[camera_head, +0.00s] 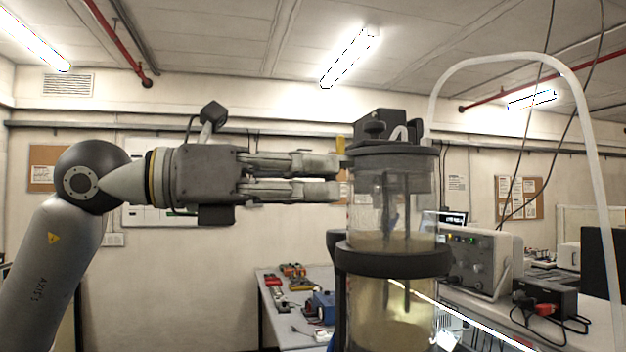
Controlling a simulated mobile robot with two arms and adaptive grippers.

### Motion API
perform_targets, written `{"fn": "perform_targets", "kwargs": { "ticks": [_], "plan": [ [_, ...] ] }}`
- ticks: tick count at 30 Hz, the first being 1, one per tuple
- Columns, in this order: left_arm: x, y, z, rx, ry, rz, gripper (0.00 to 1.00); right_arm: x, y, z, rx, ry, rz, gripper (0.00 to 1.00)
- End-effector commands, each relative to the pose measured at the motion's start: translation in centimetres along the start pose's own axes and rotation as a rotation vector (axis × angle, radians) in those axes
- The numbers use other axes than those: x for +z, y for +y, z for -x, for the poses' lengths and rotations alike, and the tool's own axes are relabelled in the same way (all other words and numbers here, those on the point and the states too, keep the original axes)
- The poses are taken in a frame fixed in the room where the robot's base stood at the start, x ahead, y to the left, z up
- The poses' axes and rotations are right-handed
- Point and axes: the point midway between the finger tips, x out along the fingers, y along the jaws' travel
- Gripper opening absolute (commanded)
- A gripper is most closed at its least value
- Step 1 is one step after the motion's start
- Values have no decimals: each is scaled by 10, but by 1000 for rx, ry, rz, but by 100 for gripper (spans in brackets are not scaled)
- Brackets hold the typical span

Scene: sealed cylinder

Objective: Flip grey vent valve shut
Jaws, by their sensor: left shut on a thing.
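The sealed cylinder (393,210) is a tall clear vessel with a dark lid (392,157) and a dark band around its middle. My left gripper (341,178) comes in level from the left, its fingertips at the lid's left edge. It is shut on a small part there, apparently the grey vent valve, mostly hidden by the fingers. A yellow upright piece (340,145) shows just above the fingertips. A dark block and knob (375,130) and a light curved piece (405,133) sit on the lid. My right gripper is not in view.
A pale curved tube (575,75) arches over the right side. A grey instrument box (482,260) stands on the right bench. A table (265,300) with tools and a blue box stands behind, left of the cylinder. The space below my left gripper looks clear.

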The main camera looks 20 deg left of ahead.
Motion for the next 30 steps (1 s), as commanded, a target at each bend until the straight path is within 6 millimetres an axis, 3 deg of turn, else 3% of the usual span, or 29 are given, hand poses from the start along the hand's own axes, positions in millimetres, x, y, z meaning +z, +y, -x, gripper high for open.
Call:
{"fn": "perform_targets", "kwargs": {
  "ticks": [6,15,16,20,30],
  "plan": [
    [0,2,0,0,-2,-118,0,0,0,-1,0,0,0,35],
    [1,3,0,1,-2,-131,0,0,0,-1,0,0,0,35],
    [1,3,0,1,-2,-131,16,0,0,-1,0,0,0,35],
    [1,3,0,1,-2,-129,33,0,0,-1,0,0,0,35],
    [0,3,1,1,-1,-127,35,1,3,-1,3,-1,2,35]
  ]
}}
